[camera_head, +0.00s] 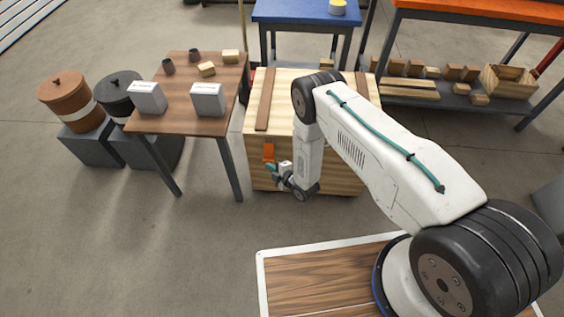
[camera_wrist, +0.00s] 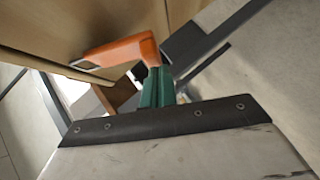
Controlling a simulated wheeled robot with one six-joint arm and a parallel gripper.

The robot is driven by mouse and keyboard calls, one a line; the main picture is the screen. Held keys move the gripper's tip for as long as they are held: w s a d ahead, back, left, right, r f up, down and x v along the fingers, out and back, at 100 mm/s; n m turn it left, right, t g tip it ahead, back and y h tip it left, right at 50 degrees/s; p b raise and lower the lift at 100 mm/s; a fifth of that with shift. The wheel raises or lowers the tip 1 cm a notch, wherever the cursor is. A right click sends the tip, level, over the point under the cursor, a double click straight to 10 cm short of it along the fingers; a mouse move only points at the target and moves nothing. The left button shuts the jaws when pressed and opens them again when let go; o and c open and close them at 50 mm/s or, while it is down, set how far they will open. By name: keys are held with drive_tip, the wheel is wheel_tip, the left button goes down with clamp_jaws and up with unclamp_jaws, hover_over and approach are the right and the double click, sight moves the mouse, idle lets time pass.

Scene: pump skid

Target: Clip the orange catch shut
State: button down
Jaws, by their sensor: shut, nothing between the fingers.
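The orange catch (camera_head: 268,152) is on the front of the wooden crate (camera_head: 345,180), near its left side and below the lid edge. In the wrist view the orange catch (camera_wrist: 118,52) shows as a bent orange piece that stands out from the pale wood. My gripper (camera_head: 271,168) is just below the catch in the head view. Its teal fingers (camera_wrist: 158,84) are shut and hold nothing. Their tips are close to the outer end of the catch; I cannot tell if they touch it. The catch's fastening to the crate is partly hidden.
A brown table (camera_head: 185,112) with white boxes, small cups and wood blocks stands left of the crate. Two lidded drums (camera_head: 72,100) are farther left. A blue table (camera_head: 300,14) and an orange-topped shelf (camera_head: 480,8) stand behind. The floor in front of the brown table is clear.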

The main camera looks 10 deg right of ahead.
drive_tip(key=shift+w+f, duration=0.25)
drive_tip(key=shift+f, duration=0.1)
drive_tip(key=shift+d+r, duration=0.1)
drive_tip(key=shift+r, duration=0.75)
drive_tip(key=s+d, duration=0.4)
drive_tip(key=s, duration=0.8)
drive_tip(key=shift+s+d, duration=0.15)
drive_tip(key=shift+d, duration=0.15)
